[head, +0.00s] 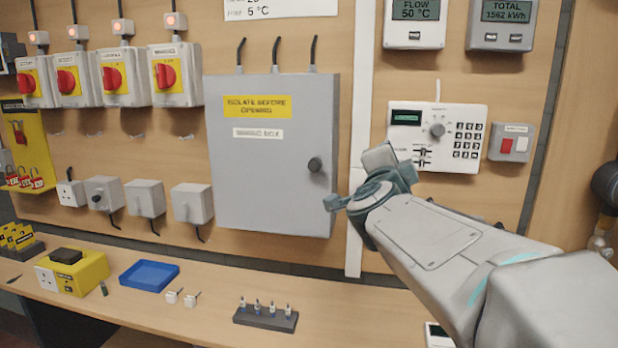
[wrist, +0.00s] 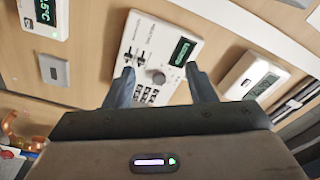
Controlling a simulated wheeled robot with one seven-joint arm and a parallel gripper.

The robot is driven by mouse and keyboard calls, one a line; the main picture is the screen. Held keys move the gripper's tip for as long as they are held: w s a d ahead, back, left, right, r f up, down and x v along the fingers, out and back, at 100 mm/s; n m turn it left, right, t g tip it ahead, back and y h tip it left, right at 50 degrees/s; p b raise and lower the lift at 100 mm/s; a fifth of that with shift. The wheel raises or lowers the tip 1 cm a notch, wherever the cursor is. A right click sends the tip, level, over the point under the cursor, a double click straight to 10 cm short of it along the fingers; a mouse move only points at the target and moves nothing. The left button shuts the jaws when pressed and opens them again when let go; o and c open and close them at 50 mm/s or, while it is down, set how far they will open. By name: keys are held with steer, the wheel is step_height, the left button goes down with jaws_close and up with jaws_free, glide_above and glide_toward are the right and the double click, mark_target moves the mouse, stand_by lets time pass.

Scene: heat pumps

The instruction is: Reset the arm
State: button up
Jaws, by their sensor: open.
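My arm reaches in from the lower right in the head view. The end of my arm (head: 375,190) is raised in front of the wall, between the grey cabinet and the white controller; its fingertips are hard to make out there. In the wrist view my gripper (wrist: 162,82) has its two fingers well apart, with nothing held between them. The white controller (wrist: 150,45), with a green display, knob and keypad, shows beyond and between the fingers. It is also in the head view (head: 468,112), just right of the end of my arm.
The grey cabinet (head: 270,175) with a dark knob is shut. Red rotary isolators (head: 124,78) line the upper left wall. The bench (head: 215,315) below carries a blue tray (head: 149,275), a yellow box (head: 88,272) and a dark rack (head: 265,318). Meters (head: 413,22) hang above the controller.

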steer(key=s+a+f+n+g+y, duration=0.2)
steer(key=s+a+f+n+y, duration=0.15)
steer(key=f+n, duration=0.3)
steer(key=s+a+f+n+g+y, duration=0.2)
steer(key=a+f+n+y, duration=0.3)
steer(key=f, duration=0.3)
steer(key=s+d+f+n+g, duration=0.2)
steer(key=s+f+g, duration=0.3)
steer(key=s+f, duration=0.3)
steer(key=s+d+f+n+g+h, duration=0.1)
steer(key=s+d+f+n+g, duration=0.1)
steer(key=s+f+g, duration=0.3)
steer(key=s+f+n, duration=0.1)
steer(key=s+f, duration=0.2)
steer(key=s, duration=0.3)
steer(key=shift+f, duration=0.15)
steer(key=shift+h, duration=0.25)
